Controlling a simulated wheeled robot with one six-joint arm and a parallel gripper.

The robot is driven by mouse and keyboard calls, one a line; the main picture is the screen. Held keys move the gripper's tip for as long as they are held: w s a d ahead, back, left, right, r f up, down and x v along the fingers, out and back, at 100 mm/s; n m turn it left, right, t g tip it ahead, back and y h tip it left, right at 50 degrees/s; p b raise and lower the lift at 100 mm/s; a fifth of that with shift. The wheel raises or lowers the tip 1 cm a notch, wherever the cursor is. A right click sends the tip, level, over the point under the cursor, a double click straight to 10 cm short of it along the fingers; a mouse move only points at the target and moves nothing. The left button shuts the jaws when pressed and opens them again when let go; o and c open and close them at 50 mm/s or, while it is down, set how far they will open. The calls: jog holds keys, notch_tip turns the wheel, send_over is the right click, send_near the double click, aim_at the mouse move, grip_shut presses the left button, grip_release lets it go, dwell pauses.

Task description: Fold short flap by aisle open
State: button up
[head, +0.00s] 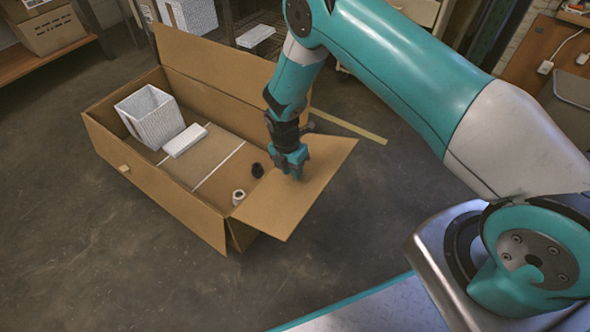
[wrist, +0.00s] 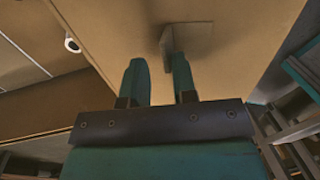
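A long open cardboard box (head: 165,197) stands on the floor in the head view. Its near short flap (head: 312,190) is folded outward at the right end, towards my base. My gripper (head: 293,172) points down over this flap, near its inner part. In the wrist view, the flap (wrist: 240,35) lies beyond my two fingers (wrist: 159,80), which are apart with a gap between them. A small tab (wrist: 190,40) on the flap shows by the right fingertip; I cannot tell if they touch.
The box holds a white textured shade (head: 150,112), a white block (head: 185,140), a black part (head: 257,170) and a small white roll (head: 238,197). A long flap (head: 215,75) stands up at the back. Open floor (head: 90,260) lies in front.

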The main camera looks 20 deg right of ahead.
jog(key=shift+o, duration=0.7)
jog(key=shift+a, duration=0.15)
jog(key=shift+s+d, duration=0.1)
jog(key=shift+d, duration=0.1)
notch_tip(320, 180, up, 17)
jog(key=w+a+p, duration=0.1)
jog(key=w+p, duration=0.1)
jog(key=p, duration=0.2)
jog(key=shift+w+a+p, duration=0.15)
jog(key=shift+a+p, duration=0.15)
jog(key=shift+p, duration=0.1)
jog(key=shift+r, duration=0.1)
